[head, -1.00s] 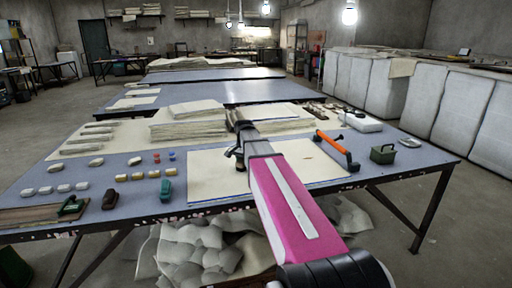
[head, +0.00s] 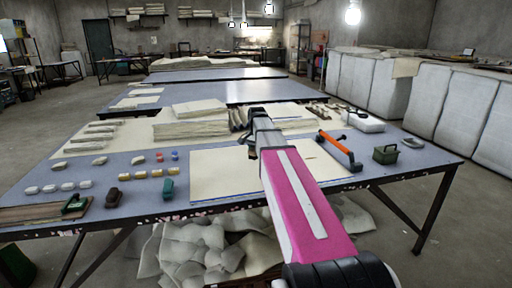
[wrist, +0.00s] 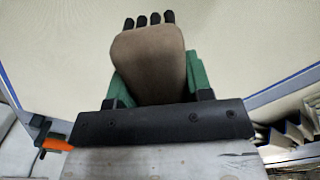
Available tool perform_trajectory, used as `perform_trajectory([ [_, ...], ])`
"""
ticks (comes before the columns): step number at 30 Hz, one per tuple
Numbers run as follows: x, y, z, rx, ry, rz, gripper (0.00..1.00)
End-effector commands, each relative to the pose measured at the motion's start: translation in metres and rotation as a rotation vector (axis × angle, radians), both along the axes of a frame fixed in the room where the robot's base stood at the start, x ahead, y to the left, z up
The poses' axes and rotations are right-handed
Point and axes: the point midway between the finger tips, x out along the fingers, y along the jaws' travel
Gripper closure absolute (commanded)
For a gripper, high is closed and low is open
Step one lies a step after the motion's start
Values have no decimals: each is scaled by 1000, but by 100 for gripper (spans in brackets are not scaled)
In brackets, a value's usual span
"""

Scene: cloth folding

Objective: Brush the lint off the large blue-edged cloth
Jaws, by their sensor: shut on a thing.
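The large cream cloth (head: 220,178) lies flat at the front middle of the near table, with a blue line along its front edge. In the wrist view the cloth (wrist: 250,50) fills the top, with blue edges at left and right. My gripper (wrist: 155,78) is shut on a brown brush (wrist: 150,52) with dark tips, held between green sides. The brush is over the cloth; whether it touches is unclear. In the head view my arm hides most of the gripper and the brush. I cannot make out lint on the cloth.
An orange-handled tool (head: 338,150) lies at the cloth's right edge, with a green box (head: 385,154) further right. Folded cloth stacks (head: 190,130) stand behind. Several small blocks and a dark brown object (head: 113,197) lie at left on the table (head: 130,178).

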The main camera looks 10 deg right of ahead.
Motion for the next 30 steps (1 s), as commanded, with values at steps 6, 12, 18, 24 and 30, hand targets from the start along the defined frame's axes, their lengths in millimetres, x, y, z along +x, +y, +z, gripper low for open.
perform_trajectory([
  [6,4,-4,21,0,-1,3,79],
  [12,5,-6,30,0,0,4,79],
  [18,5,-6,30,0,0,4,79],
  [24,5,-6,30,0,0,4,79],
  [30,-4,-2,29,0,0,43,79],
])
